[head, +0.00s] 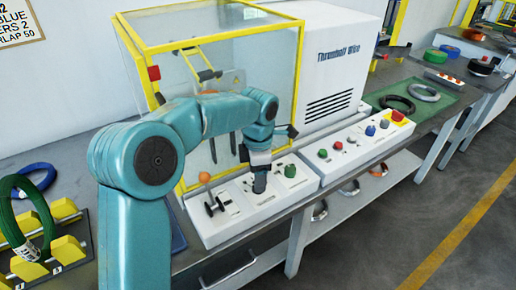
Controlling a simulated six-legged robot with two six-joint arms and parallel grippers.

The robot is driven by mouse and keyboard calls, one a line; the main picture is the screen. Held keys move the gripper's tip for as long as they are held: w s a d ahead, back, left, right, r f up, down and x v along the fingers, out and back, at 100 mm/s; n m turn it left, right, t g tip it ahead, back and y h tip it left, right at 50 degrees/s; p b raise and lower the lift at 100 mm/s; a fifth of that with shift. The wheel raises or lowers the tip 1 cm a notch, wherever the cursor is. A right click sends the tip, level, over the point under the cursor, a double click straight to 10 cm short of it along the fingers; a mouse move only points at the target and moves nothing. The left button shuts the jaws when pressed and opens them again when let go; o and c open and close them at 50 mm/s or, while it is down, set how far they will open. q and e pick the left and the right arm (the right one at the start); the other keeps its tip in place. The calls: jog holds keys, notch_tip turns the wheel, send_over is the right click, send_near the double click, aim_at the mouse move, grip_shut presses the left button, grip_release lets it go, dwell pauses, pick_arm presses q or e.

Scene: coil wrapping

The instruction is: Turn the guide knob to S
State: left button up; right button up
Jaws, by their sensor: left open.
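My left gripper (260,185) is open and points down at the white control panel (240,224) in front of the yellow-framed clear enclosure (215,80). Its fingertips are at or just above the middle of the panel and hide what is under them. To its left on the panel are a black double-ended handle (214,206) and an orange ball (204,178). To its right is a green knob (290,171). The labels are too small to read, so I cannot tell which control is the guide knob or where it points. My right gripper is not in view.
A second panel (352,150) to the right carries several coloured buttons and a red stop button (397,115). A white machine cabinet (330,70) stands behind. A green coil (30,215) hangs at left by yellow blocks. Dark and grey coils lie on a green mat (440,105).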

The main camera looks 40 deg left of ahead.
pick_arm(q)
notch_tip(320, 180, up, 14)
jog(key=p, duration=0.2)
jog(key=shift+s, duration=0.15)
dwell(0.5)
